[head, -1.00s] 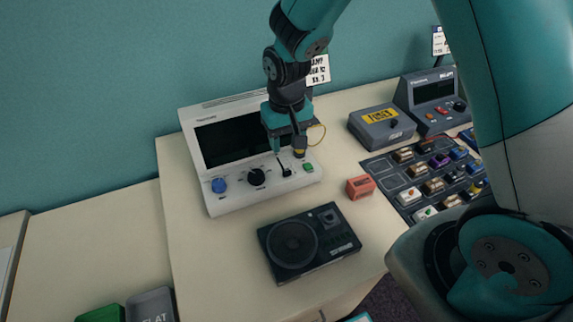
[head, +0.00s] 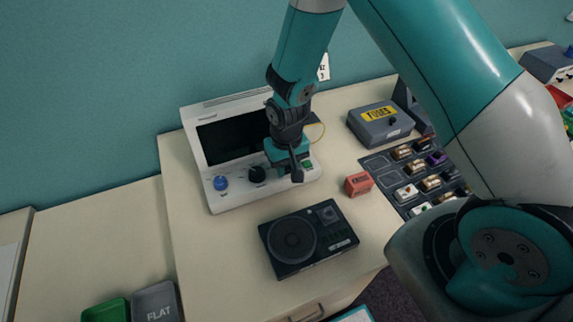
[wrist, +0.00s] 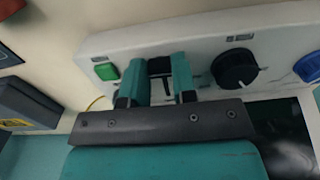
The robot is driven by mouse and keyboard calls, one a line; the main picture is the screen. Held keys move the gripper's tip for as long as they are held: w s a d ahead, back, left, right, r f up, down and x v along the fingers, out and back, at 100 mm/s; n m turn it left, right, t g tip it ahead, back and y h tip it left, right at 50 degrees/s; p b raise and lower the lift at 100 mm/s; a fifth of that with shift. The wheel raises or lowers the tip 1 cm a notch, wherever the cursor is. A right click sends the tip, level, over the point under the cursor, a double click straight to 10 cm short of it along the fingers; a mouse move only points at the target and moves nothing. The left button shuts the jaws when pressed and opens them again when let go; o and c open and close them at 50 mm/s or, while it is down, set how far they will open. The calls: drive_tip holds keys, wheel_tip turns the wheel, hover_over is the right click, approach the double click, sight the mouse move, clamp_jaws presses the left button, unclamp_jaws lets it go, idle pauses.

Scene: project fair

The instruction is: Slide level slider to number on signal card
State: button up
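The white console (head: 213,199) on the table has a dark screen, a blue knob, a black knob and a green button. My gripper (head: 297,172) is down at its front panel, over the level slider, which it hides in the head view. In the wrist view, my gripper's fingers (wrist: 160,80) stand apart on either side of the dark slider piece (wrist: 160,67), between the green button and the black knob. I cannot tell whether they press on it. The signal card (head: 323,67) stands behind the console, partly covered by my arm; a 3 shows at its bottom.
The black knob (wrist: 234,69) and the green button (wrist: 106,72) are close beside my fingers. A black turntable-like device (head: 308,238) lies in front of the console. A red block (head: 358,184) and a grey fuse box (head: 380,124) are to the right.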

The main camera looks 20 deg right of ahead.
clamp_jaws()
drive_tip(key=shift+w+b, duration=0.5)
drive_tip(key=shift+w, duration=1.35)
drive_tip(key=o, duration=0.5)
unclamp_jaws()
drive_tip(key=shift+r, duration=0.15)
wheel_tip(320, 180, up, 17)
drive_tip(key=b, duration=0.3)
drive_tip(key=shift+r, duration=0.1)
drive_tip(key=s+a+r+n+y, duration=0.1)
drive_tip(key=s+r+n, duration=0.1)
drive_tip(key=s, duration=0.6)
drive_tip(key=s+a+r+n+y, duration=0.1)
drive_tip(key=s+a+r+n, duration=0.1)
drive_tip(key=s, duration=0.6)
drive_tip(key=s+a+r+n+y, duration=0.1)
drive_tip(key=s+r+n+y, duration=0.1)
drive_tip(key=s, duration=0.6)
drive_tip(key=shift+s+a+r+n, duration=0.2)
drive_tip(key=shift+r+n, duration=0.1)
drive_tip(key=shift+r, duration=0.3)
drive_tip(key=shift+s+a+r+n, duration=0.2)
drive_tip(key=shift+r+n, duration=0.1)
drive_tip(key=shift+r, duration=0.3)
